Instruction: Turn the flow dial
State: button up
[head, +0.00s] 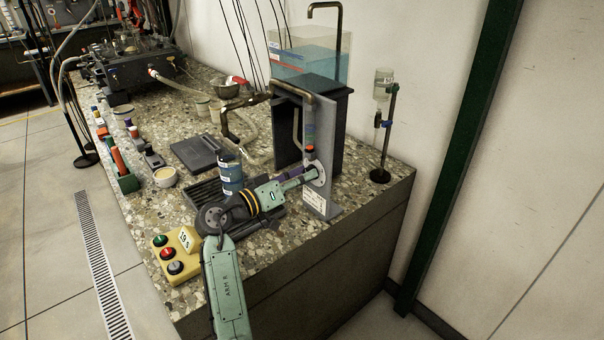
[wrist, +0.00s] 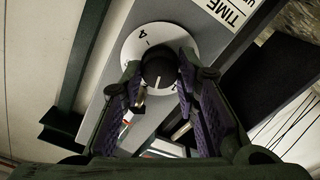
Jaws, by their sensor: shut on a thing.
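The flow dial is a black knob (wrist: 158,70) on a round white scale plate (wrist: 135,45), fixed to an upright grey panel; a mark "4" shows on the plate. In the head view the plate (head: 319,174) is partly hidden by my gripper. My gripper (head: 305,176) reaches to the panel from the left, and in the wrist view its two purple-padded fingers (wrist: 160,88) are closed on either side of the knob. The grey panel (head: 327,140) stands upright on the speckled bench.
A clear tank with blue water (head: 310,62) stands behind the panel. A blue-grey canister (head: 231,172) stands by my arm. A yellow box with buttons (head: 177,253) is at the front left. A stand with a bottle (head: 382,125) is at right.

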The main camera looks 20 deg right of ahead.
jog(key=shift+n+p, duration=2.85)
jog(key=shift+n, duration=1.35)
jog(key=o, duration=1.2)
jog(key=shift+c, duration=0.2)
jog(key=v, duration=1.2)
